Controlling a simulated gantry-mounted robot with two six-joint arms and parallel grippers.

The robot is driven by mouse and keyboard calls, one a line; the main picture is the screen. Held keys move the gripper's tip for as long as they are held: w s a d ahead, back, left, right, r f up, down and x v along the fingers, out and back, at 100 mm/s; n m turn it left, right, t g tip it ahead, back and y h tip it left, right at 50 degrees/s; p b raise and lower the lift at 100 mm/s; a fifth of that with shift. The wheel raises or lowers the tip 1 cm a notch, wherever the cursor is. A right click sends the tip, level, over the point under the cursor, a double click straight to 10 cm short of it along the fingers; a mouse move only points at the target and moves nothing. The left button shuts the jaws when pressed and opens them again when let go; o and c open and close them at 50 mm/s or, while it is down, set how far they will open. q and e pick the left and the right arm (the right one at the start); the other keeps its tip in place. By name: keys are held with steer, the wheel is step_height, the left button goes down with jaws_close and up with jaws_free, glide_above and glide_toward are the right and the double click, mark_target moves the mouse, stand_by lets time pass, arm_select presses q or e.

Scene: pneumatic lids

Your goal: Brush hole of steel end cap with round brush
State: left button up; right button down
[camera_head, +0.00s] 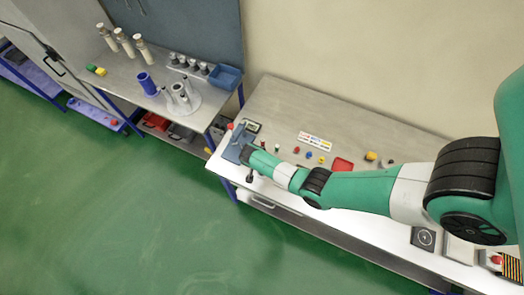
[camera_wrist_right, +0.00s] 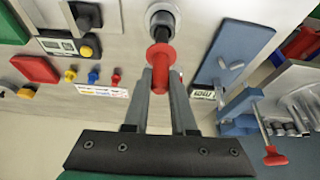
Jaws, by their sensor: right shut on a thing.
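A red-handled tool (camera_wrist_right: 160,62), which looks like the round brush, is between the fingertips of my right gripper (camera_wrist_right: 162,78) in the right wrist view. The gripper is shut on it. A grey metal cylindrical part with a dark centre, which looks like the steel end cap (camera_wrist_right: 162,18), is just beyond the red tool's far end. I cannot tell whether bristles are inside its hole. In the head view my right arm reaches in from the right, and its gripper end (camera_head: 247,153) is at the left end of the workbench. My left gripper is not in view.
A blue plate (camera_wrist_right: 228,52) and a blue vise-like part with a red handle (camera_wrist_right: 240,110) are close on the right. A red tray (camera_wrist_right: 36,68) and small coloured parts (camera_wrist_right: 93,78) lie to the left. A second table (camera_head: 205,118) with a blue bin stands left of the bench.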

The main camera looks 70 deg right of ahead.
steer(key=shift+f+b, duration=0.75)
steer(key=shift+f, duration=0.3)
steer(key=shift+r+p, duration=1.1)
steer(key=shift+p, duration=0.2)
steer(key=shift+f+b, duration=0.9)
steer(key=shift+f, duration=0.2)
steer(key=shift+r, duration=0.1)
steer(key=shift+r+p, duration=1)
steer(key=shift+p, duration=0.25)
steer(key=shift+f, duration=0.15)
